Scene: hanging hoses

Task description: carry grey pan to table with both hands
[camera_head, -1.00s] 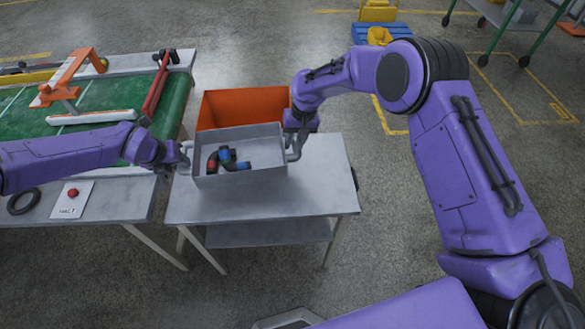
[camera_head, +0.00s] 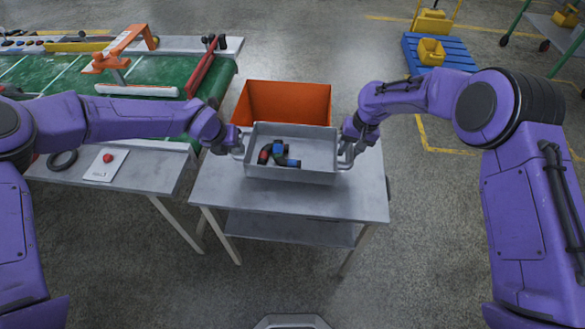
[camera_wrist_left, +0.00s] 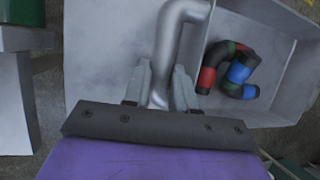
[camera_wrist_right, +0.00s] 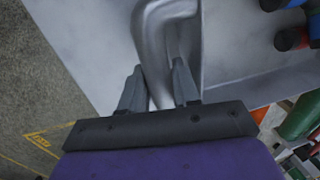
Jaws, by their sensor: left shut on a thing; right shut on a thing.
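The grey pan (camera_head: 290,172) is a box-shaped tray with a handle at each end, and it is over the small grey table (camera_head: 300,203). I cannot tell whether its base touches the tabletop. Black hose pieces with red, blue and green ends (camera_head: 279,154) lie inside it. My left gripper (camera_head: 236,147) is shut on the pan's left handle, which shows between the fingers in the left wrist view (camera_wrist_left: 160,95). My right gripper (camera_head: 347,147) is shut on the right handle, which shows in the right wrist view (camera_wrist_right: 158,95).
An orange bin (camera_head: 288,100) stands directly behind the pan. A blue pallet (camera_head: 445,55) is at the back right. Open floor lies right of the table.

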